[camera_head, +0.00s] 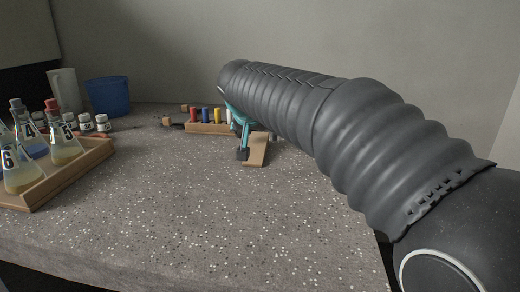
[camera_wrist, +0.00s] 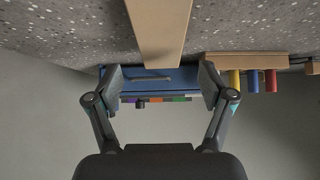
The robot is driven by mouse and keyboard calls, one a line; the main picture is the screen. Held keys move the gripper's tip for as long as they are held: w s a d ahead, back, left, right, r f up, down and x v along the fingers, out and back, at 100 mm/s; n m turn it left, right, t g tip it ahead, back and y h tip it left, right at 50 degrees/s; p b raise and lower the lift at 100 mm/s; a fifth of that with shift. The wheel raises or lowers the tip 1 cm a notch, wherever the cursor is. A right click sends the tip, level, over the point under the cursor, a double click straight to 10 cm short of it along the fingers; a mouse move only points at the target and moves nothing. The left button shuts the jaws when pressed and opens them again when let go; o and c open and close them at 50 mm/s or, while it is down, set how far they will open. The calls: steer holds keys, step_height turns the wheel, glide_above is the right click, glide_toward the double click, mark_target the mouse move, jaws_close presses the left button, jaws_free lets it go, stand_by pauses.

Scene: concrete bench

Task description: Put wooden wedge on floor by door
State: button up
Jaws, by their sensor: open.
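The wooden wedge (camera_head: 257,150) is a tan block lying on the speckled bench, partly covered by my gripper in the head view. In the wrist view, the wedge (camera_wrist: 160,32) extends from the top edge toward the space between my fingers. My gripper (camera_wrist: 160,82) is open, with one finger on each side of the wedge's line and no visible contact. In the head view, my gripper (camera_head: 258,147) is at the wedge, one dark fingertip to its left; the other finger is mostly hidden. I see no door.
A wooden rack (camera_head: 207,128) with coloured pegs stands just left of my gripper. A blue box (camera_wrist: 150,77) with a handle lies beyond the wedge. A wooden tray (camera_head: 75,171) of flasks, small jars (camera_head: 102,123) and a blue tub (camera_head: 108,95) are left. The bench front is clear.

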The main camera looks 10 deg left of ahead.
mark_target(258, 141)
steer(key=x, duration=0.4)
steer(key=shift+s+f, duration=0.15)
steer(key=shift+f, duration=0.1)
steer(key=shift+w+a+f, duration=0.1)
steer(key=shift+w+f, duration=0.25)
steer(key=shift+w, duration=0.1)
steer(key=c, duration=1.4)
steer(key=shift+o, duration=0.2)
steer(key=shift+r, duration=0.1)
step_height(258, 141, up, 28)
steer(key=p, duration=0.9)
